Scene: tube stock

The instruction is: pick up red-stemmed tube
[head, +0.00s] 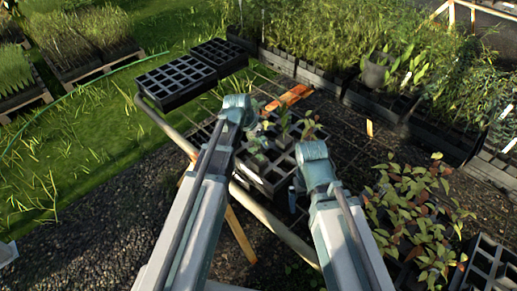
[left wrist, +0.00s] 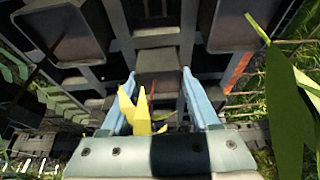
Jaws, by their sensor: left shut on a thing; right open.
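In the left wrist view my left gripper (left wrist: 160,88) has its two pale blue fingers on either side of a small grey tube (left wrist: 158,62). A thin reddish stem (left wrist: 150,98) and yellow leaves (left wrist: 134,112) show between the fingers, so this looks like the red-stemmed tube. The jaws are shut on it. In the head view the left arm's wrist hides that grip. My right gripper (head: 293,196) is open beside the front right of a dark crate (head: 262,183) holding several leafy tubes; its fingers are small and partly hidden there.
Black empty cell trays (head: 178,78) stand at the back left of the mesh bench. An orange item (head: 290,97) lies behind the crate. A leafy reddish-green plant group (head: 415,210) stands at the right. A metal rail (head: 270,222) runs along the bench front.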

